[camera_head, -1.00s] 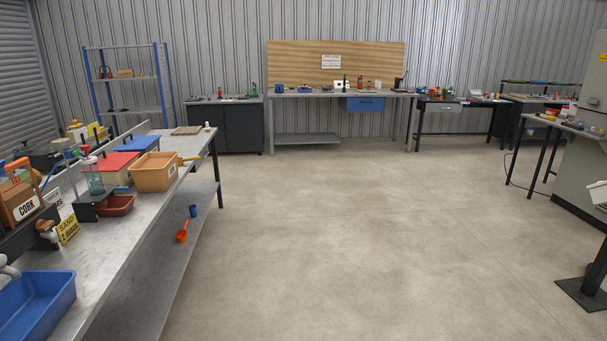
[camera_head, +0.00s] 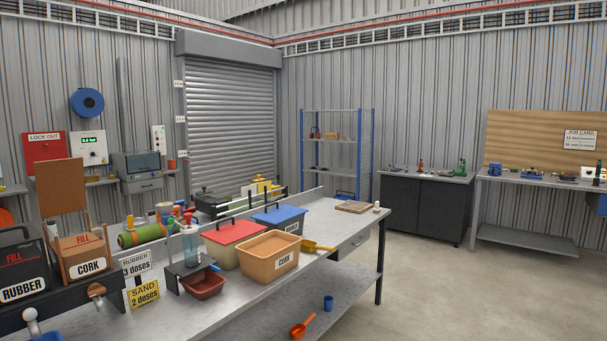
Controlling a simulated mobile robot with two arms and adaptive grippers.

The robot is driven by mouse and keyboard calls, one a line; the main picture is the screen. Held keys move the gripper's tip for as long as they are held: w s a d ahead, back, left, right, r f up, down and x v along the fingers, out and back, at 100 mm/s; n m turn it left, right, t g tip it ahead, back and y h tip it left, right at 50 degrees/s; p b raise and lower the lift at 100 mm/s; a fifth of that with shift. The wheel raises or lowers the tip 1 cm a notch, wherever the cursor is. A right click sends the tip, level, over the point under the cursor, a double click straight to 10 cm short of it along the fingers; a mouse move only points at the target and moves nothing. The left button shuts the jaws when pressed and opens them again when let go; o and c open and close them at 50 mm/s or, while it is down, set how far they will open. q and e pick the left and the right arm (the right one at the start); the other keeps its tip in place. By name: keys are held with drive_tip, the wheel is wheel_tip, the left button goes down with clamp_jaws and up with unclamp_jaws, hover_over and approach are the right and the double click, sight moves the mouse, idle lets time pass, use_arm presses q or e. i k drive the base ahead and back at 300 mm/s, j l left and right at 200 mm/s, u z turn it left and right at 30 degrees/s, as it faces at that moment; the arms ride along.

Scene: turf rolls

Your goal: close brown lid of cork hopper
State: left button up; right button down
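The cork hopper (camera_head: 84,260) is a brown box at the left of the near bench, marked FILL and CORK. Its brown lid (camera_head: 62,188) stands upright, raised at the back of the box, so the hopper is open. A black hopper marked FILL and RUBBER (camera_head: 22,272) stands directly to its left, its lid down. Neither of my grippers shows in the head view.
The metal bench (camera_head: 330,240) also carries an open tan CORK bin (camera_head: 268,258), red-lidded and blue-lidded bins, a dark red tray (camera_head: 203,285), a green roll (camera_head: 142,235) and dose signs (camera_head: 144,293). Clear floor (camera_head: 430,290) lies to the right.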

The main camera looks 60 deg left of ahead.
sight(61, 185)
drive_tip(key=i+u, duration=0.1)
drive_tip(key=u, duration=0.35)
drive_tip(key=i+u, duration=0.1)
drive_tip(key=u, duration=0.4)
drive_tip(key=l+u, duration=0.15)
drive_tip(key=u, duration=0.3)
drive_tip(key=i+l+u, duration=0.1)
drive_tip(key=u, duration=0.4)
